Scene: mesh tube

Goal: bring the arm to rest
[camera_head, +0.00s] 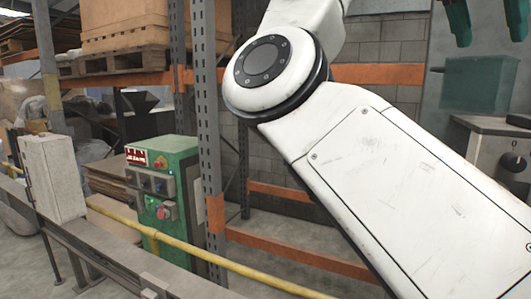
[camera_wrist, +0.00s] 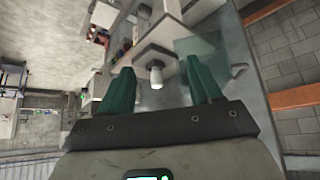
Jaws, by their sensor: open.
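My gripper (camera_head: 487,24) shows at the top right of the head view, its two green fingers pointing down and apart. In the wrist view my gripper (camera_wrist: 160,82) is open, with a finger on each side. No object is held between the fingers. A small pale cylinder (camera_wrist: 156,77) shows between them, seemingly farther off; I cannot tell what it is. My white arm crosses the right half of the head view, bent at a round joint, and hides much of what is behind it.
A green control box (camera_head: 165,190) stands left of my arm, by a yellow rail (camera_head: 215,260). A rack with a grey upright (camera_head: 209,140) and orange beams (camera_head: 300,256) stands behind. A grey machine with a black knob (camera_head: 513,162) is at the right edge.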

